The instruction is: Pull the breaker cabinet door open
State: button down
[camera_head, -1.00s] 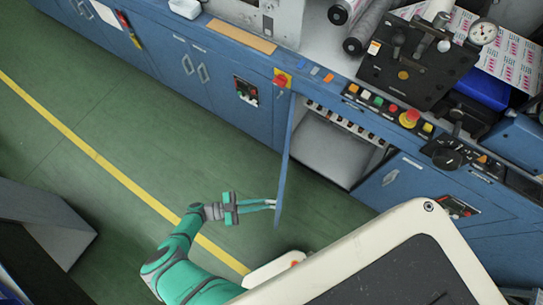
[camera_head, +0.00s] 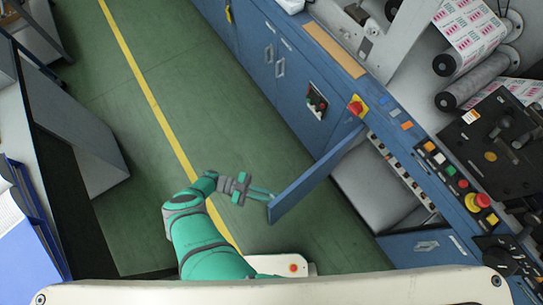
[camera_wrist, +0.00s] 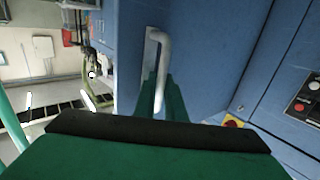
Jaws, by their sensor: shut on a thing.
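The breaker cabinet door (camera_head: 312,178) is a blue panel swung well out from the blue machine front, in the head view. The open cabinet interior (camera_head: 372,185) shows behind it, with a row of breakers (camera_head: 398,170) along its upper edge. My gripper (camera_head: 268,194) is at the door's free edge. In the wrist view the door (camera_wrist: 215,50) fills the middle, and its pale bar handle (camera_wrist: 160,65) runs down between my green fingers (camera_wrist: 158,98). The fingers are shut on the handle. The handle itself is hardly visible in the head view.
A red and yellow switch (camera_head: 356,106) sits above the door's hinge side. A control strip with an emergency stop button (camera_head: 478,201) runs along the machine edge. Green floor with a yellow line (camera_head: 150,95) is clear left of the door. A grey cabinet (camera_head: 95,140) stands farther left.

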jog(key=c, duration=1.8)
grip_release()
jog(key=shift+w+d+r, duration=0.15)
jog(key=shift+w+d, duration=0.1)
jog(key=shift+d, duration=0.15)
jog(key=shift+a, duration=0.2)
jog(key=shift+a, duration=0.1)
jog(key=shift+r, duration=0.1)
jog(key=shift+s+r, duration=0.1)
jog(key=shift+r, duration=0.75)
jog(key=s+r, duration=0.3)
jog(key=s, duration=0.1)
jog(key=s+r, duration=0.4)
jog(key=s, duration=0.1)
jog(key=s+r, duration=0.4)
jog(key=s, duration=0.1)
jog(key=shift+a+r, duration=0.1)
jog(key=shift+a, duration=0.05)
